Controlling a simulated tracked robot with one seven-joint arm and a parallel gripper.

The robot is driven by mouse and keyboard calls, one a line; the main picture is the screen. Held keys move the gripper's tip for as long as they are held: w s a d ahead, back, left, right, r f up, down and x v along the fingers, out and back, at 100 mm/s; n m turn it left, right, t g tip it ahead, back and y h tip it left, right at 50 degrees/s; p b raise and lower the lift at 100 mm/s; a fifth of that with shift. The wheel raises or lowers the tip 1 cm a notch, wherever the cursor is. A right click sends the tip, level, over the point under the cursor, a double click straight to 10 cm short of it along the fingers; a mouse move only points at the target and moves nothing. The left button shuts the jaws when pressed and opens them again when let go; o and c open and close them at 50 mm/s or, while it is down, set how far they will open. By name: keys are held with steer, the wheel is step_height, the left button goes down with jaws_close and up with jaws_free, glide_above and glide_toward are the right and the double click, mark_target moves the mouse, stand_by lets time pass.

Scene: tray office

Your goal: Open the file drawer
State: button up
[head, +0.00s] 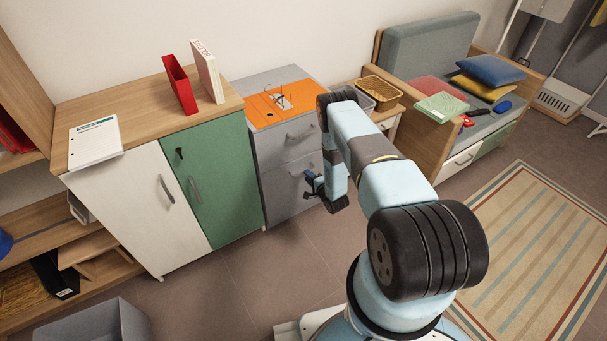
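A grey cabinet (262,175) stands against the wall in the head view, with two drawer fronts. The upper drawer (275,145) has a bar handle (300,131) and looks shut. The lower drawer (285,195) also looks shut, and its handle (302,170) shows close to my gripper. No label shows which is the file drawer. My gripper (312,184) hangs low in front of the right part of the lower drawer. Its fingers are small and dark, so I cannot tell whether they are open or touch the handle. My arm covers the cabinet's right side.
A bench (425,150) with cushions stands at the right. A grey bin (95,325) is at lower left. Floor before the cabinet is clear.

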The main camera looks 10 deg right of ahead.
steer(key=shift+x, duration=2.3)
steer(key=shift+c, duration=0.3)
jaws_close()
